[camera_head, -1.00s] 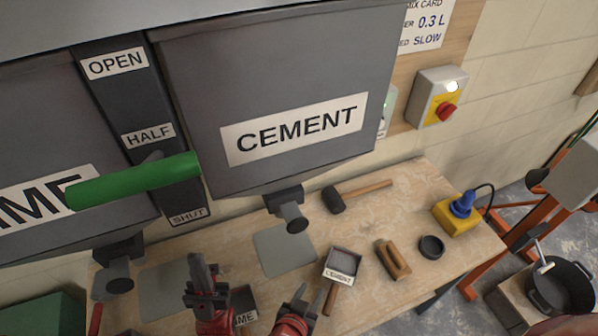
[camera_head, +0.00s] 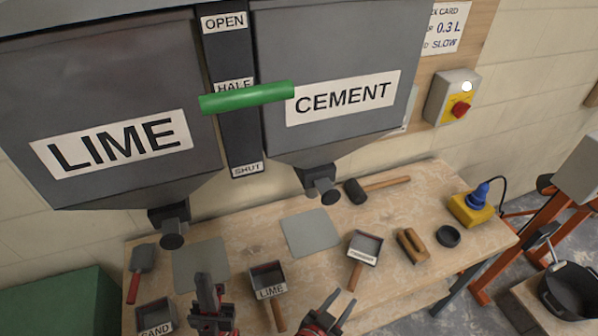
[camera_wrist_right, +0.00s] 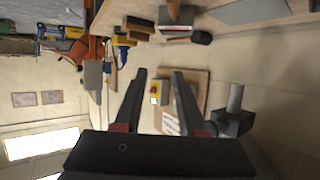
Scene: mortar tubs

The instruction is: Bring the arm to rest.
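My left gripper (camera_head: 209,283) is over the front of the workbench, left of the scoop labelled LIME; from this angle I cannot tell whether it is open or shut. My right gripper (camera_head: 328,308) is at the bench's front edge, below the cement scoop (camera_head: 367,246). In the right wrist view its two fingers (camera_wrist_right: 158,75) are spread apart with nothing between them. Both grippers look clear of the objects on the bench.
The LIME hopper (camera_head: 117,95) and CEMENT hopper (camera_head: 345,55) hang above the workbench (camera_head: 330,275). A green lever handle (camera_head: 246,97) is by the HALF label. The lime scoop (camera_head: 267,280), sand scoop (camera_head: 156,316), mallet (camera_head: 356,191) and yellow box (camera_head: 470,210) are on the bench.

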